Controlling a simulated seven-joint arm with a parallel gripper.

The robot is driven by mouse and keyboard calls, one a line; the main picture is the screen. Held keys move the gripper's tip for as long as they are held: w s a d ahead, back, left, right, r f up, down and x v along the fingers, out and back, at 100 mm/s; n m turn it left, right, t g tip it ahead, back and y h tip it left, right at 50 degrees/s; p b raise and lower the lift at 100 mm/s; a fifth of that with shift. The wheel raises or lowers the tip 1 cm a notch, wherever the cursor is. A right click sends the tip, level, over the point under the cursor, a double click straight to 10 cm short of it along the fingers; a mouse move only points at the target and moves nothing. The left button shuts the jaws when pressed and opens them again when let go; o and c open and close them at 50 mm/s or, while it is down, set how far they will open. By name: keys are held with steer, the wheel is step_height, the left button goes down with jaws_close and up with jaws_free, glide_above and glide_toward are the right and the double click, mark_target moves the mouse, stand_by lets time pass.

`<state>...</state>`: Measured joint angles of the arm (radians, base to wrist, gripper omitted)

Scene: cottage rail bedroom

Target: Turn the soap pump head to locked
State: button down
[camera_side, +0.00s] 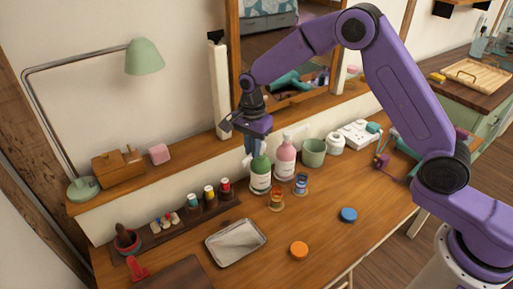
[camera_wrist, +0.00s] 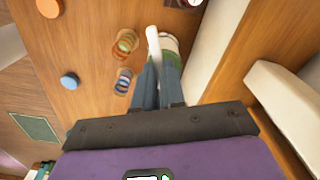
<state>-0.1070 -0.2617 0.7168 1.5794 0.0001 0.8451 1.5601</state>
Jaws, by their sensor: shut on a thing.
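The green soap bottle (camera_side: 260,176) with a white label stands upright on the wooden desk beside a pink bottle (camera_side: 285,168). My gripper (camera_side: 253,150) points down over the green bottle's top, shut on its pump head. In the wrist view, my gripper (camera_wrist: 160,75) has its two grey-blue fingers close together around the white pump head (camera_wrist: 153,42), whose nozzle sticks out past the fingertips. Part of the green bottle (camera_wrist: 174,57) shows behind the fingers. The fingers hide most of the head, and I cannot tell whether it is at its locked position.
Two small ringed glass jars (camera_side: 277,200) stand close in front of the bottles. A green cup (camera_side: 313,153) and a white jar stand to the right. A metal tray (camera_side: 236,242), an orange disc (camera_side: 299,250) and a blue disc (camera_side: 349,215) lie in front, with bare desk between.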

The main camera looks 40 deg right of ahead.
steer(key=shift+w+a+m, duration=0.1)
steer(key=shift+w+m, duration=0.35)
steer(key=shift+m, duration=0.65)
steer(key=shift+w+a+m, duration=0.1)
steer(key=shift+w+m, duration=0.3)
steer(key=shift+m, duration=0.7)
steer(key=shift+d, duration=0.1)
steer(key=c, duration=1.2)
jaws_free()
step_height(320, 180, up, 17)
steer(key=shift+r, duration=0.2)
steer(key=shift+s, duration=0.1)
